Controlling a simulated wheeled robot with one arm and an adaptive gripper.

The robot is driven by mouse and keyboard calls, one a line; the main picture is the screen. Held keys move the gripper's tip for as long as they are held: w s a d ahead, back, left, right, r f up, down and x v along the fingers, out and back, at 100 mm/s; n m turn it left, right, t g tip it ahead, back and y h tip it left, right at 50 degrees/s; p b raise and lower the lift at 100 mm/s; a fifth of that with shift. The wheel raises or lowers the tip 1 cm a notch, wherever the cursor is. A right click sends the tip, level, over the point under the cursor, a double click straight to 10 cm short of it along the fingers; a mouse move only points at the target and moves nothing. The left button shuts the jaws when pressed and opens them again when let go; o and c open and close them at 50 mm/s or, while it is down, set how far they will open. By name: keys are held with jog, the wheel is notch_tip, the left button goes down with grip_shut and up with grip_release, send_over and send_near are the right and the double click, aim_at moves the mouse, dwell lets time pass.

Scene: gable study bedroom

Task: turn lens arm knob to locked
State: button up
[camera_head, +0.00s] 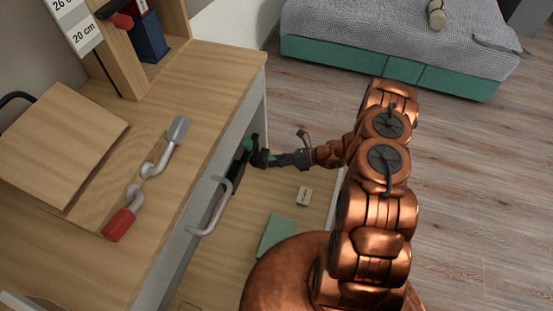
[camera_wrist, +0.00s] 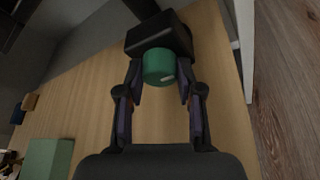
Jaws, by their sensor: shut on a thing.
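The lens arm knob is a green round knob (camera_wrist: 158,66) with a pale mark low on its right side. It sits against a black block (camera_wrist: 160,38) in the wrist view. In the head view only a little of the knob (camera_head: 247,146) shows, beside the desk front. My gripper (camera_wrist: 160,80) has one finger on each side of the knob and is shut on it. In the head view my gripper (camera_head: 263,158) reaches left to it, low beside the desk, and partly covers it. Which setting the pale mark points to cannot be read.
The wooden desk (camera_head: 215,78) stands at left, with a grey bar handle (camera_head: 212,206) on its front. A green flat thing (camera_head: 276,236) and a small beige block (camera_head: 304,196) lie on the wooden surface below. A bed (camera_head: 390,35) stands at the back; the floor at right is clear.

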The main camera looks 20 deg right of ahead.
jog(key=shift+m+y, duration=0.3)
jog(key=shift+m, duration=0.1)
jog(key=o, duration=1.2)
jog(key=shift+c, duration=0.2)
jog(key=shift+s+a+n+t+h+b, duration=0.1)
jog(key=shift+n+t+h+b, duration=0.2)
jog(key=shift+n+h+b, duration=0.65)
jog(key=shift+f+n+t+b, duration=0.1)
jog(key=shift+n+t+b, duration=0.2)
jog(key=shift+n+b, duration=0.65)
jog(key=shift+t+b, duration=0.3)
jog(key=shift+b, duration=0.45)
